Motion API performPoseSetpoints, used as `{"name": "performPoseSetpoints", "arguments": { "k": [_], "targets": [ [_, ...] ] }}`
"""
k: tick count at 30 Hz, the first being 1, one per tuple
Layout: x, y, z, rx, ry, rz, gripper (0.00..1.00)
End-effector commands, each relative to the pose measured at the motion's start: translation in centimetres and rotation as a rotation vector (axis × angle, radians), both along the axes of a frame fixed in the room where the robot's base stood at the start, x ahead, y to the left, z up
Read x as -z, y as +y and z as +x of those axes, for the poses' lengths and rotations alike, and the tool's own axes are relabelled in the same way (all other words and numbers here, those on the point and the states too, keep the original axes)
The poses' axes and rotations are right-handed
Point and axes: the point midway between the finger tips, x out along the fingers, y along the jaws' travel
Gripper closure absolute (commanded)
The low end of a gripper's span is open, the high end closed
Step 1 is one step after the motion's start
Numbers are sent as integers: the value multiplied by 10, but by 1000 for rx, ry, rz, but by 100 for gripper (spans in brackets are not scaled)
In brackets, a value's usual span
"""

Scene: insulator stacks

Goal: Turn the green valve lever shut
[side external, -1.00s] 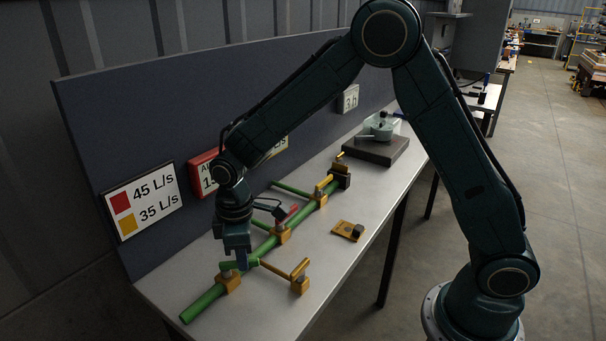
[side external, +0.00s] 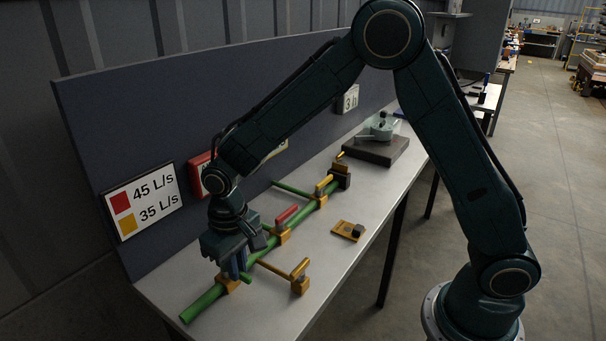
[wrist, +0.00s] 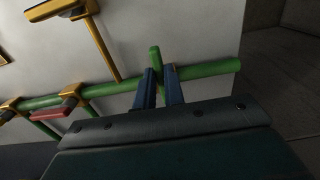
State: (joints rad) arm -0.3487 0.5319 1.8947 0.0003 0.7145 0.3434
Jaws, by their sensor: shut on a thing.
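The green valve lever (wrist: 155,57) shows in the wrist view between the two blue fingers of my gripper (wrist: 161,85), its end standing out across the green pipe (wrist: 210,70). In the side view my gripper (side external: 235,268) is down at the near end of the pipe (side external: 204,301), above the orange valve body (side external: 229,285). Its fingers are shut on the lever and hide most of it there. The lever lies at an angle to the pipe; its exact angle is hard to tell.
A red lever (side external: 287,214) and a yellow lever (side external: 324,183) sit farther along the pipe. An orange branch (side external: 275,268) ends in an orange fitting (side external: 300,277) close to my gripper. An orange plate (side external: 348,230) lies on the grey bench (side external: 345,275). A dark panel (side external: 130,130) stands behind.

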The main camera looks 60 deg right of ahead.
Motion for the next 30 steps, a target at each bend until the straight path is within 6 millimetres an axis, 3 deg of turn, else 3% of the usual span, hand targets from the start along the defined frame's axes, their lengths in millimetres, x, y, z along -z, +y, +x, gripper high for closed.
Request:
{"name": "performPoseSetpoints", "arguments": {
  "k": [14,15,18,30],
  "targets": [
    [0,1,-1,22,3,0,100],
    [0,1,-1,21,3,0,85],
    [0,1,-1,21,3,0,67],
    [-3,1,0,20,0,0,67]
  ]
}}
